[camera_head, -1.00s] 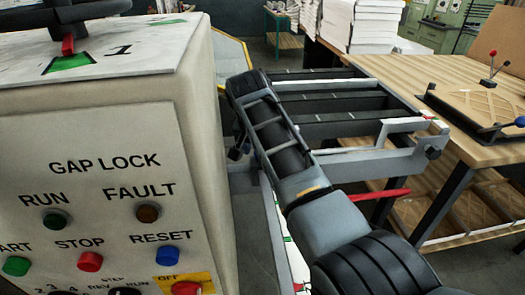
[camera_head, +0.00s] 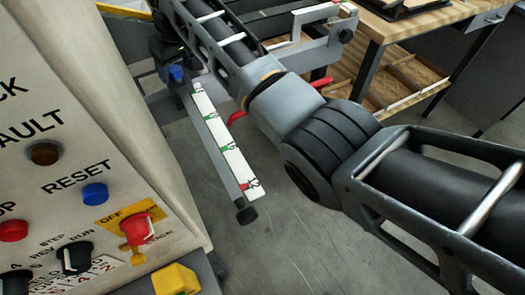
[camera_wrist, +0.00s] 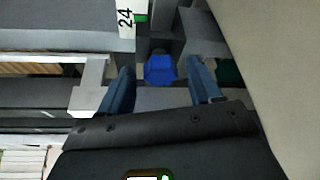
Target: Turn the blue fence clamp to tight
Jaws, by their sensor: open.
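The blue fence clamp shows as a blue knob (camera_wrist: 160,70) in the wrist view, on a dark mount. In the head view, the blue piece (camera_head: 177,73) sits at the upper end of a grey rail (camera_head: 216,150), beside a white scale strip (camera_head: 226,140) with green and red marks. My gripper (camera_wrist: 163,65) is open, with its two blue-grey fingers to either side of the knob and gaps between. I cannot tell how deep the knob lies between them. In the head view, my arm hides most of the area above the clamp.
A beige control panel (camera_head: 90,120) with a red knob (camera_head: 137,228) and several buttons stands close on the left. A wooden workbench (camera_head: 430,20) is at the upper right. Bare floor (camera_head: 310,240) lies below my arm.

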